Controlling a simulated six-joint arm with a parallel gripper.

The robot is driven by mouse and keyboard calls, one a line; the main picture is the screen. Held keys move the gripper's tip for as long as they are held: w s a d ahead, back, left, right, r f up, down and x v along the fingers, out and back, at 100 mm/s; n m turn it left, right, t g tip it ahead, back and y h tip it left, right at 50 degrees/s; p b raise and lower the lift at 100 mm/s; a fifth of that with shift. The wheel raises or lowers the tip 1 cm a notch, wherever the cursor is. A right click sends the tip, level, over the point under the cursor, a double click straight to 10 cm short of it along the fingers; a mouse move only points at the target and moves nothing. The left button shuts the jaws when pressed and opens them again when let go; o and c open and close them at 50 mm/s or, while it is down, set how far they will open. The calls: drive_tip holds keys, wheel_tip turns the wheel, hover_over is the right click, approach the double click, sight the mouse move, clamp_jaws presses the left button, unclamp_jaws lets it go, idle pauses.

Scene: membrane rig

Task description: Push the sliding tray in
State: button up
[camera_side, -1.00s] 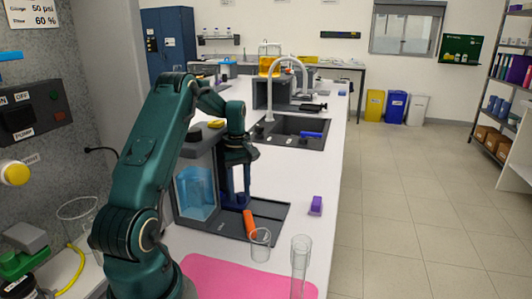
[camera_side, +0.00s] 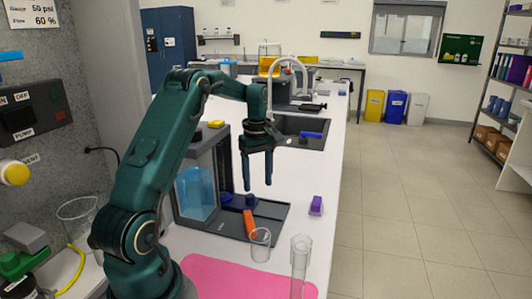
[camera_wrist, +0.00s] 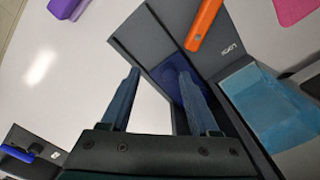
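The sliding tray (camera_side: 271,214) is a flat dark grey plate. It sticks out to the right from the foot of a dark grey rig (camera_side: 217,150) that holds a clear tank of blue liquid (camera_side: 196,192).
A clear beaker (camera_side: 260,244) and a tall clear cylinder (camera_side: 300,262) stand near the pink mat (camera_side: 235,281) in front. A purple block (camera_side: 316,205) lies right of the tray. The sink (camera_side: 302,131) is behind. The counter right of the tray is mostly clear.

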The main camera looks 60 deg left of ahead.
drive_tip(key=d+r+m+t, duration=0.4)
drive_tip(key=d+r+m, duration=0.6)
drive_tip(key=d+r, duration=0.6)
drive_tip(key=shift+s+d+m+t+y, duration=0.3)
drive_tip(key=shift+s+d+y, duration=0.1)
drive_tip(key=shift+d, duration=1)
